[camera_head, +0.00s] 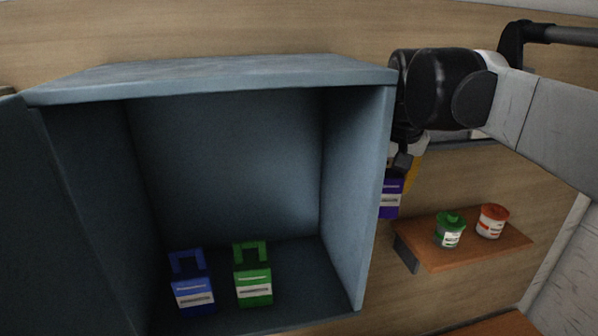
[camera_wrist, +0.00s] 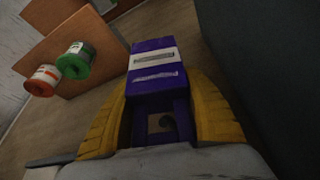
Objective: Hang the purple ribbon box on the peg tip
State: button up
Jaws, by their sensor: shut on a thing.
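The purple ribbon box (camera_wrist: 152,62) has a white label band and is held between the yellow fingers of my gripper (camera_wrist: 161,110) in the wrist view. In the head view the purple box (camera_head: 389,200) hangs below my gripper (camera_head: 404,160), just right of the cabinet's right wall, which partly hides it. The gripper is shut on the box near its handle end, where an opening shows between the fingers. I cannot make out a peg tip in either view.
An open blue-grey cabinet (camera_head: 360,200) holds a blue box (camera_head: 192,294) and a green box (camera_head: 254,287). A wooden shelf (camera_head: 470,258) to the right carries a green-lidded tub (camera_head: 450,231) and a red-lidded tub (camera_head: 492,221). The cabinet's right wall is close to my gripper.

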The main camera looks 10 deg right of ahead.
jog(key=shift+w+f+b, duration=0.2)
jog(key=shift+w+f, duration=0.1)
jog(key=shift+w, duration=0.35)
jog(key=shift+w+f+b, duration=0.2)
jog(key=shift+w+f, duration=0.1)
jog(key=shift+w, duration=0.3)
jog(key=o, duration=1.3)
